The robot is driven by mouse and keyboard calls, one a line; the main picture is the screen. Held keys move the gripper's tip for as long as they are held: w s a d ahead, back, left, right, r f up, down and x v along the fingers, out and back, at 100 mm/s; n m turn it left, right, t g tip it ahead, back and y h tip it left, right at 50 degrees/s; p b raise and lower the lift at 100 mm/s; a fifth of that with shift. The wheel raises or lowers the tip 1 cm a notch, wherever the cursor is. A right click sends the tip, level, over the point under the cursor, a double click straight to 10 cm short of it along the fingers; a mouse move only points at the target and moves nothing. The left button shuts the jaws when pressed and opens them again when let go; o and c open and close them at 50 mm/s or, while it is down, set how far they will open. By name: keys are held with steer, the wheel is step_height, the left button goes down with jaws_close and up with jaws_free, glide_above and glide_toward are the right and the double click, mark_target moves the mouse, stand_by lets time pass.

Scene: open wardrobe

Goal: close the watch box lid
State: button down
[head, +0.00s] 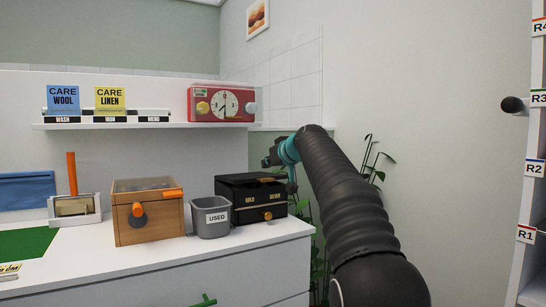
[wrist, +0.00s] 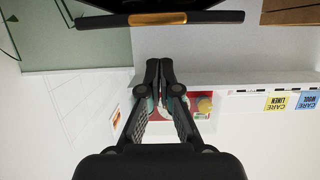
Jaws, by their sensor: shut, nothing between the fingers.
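A black box (head: 240,209) with gold lettering stands on the white counter, right of the grey bin. I take it for the watch box, though no label names it so. In the wrist view a black edge with a gold strip (wrist: 158,18) crosses the top. My gripper (head: 268,160) is above the box near its back right, apart from it. In the wrist view my gripper (wrist: 166,62) is shut and empty.
The grey USED bin (head: 210,221) and a wooden box (head: 148,218) with an orange latch stand left of the black box. A plant (head: 371,160) grows right of the counter.

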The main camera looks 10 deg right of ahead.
steer(key=shift+s+f+b, duration=0.15)
steer(key=shift+f+b, duration=0.05)
steer(key=shift+f, duration=0.55)
steer(key=shift+s+f+b, duration=0.1)
steer(key=shift+f+b, duration=0.1)
steer(key=shift+f, duration=0.5)
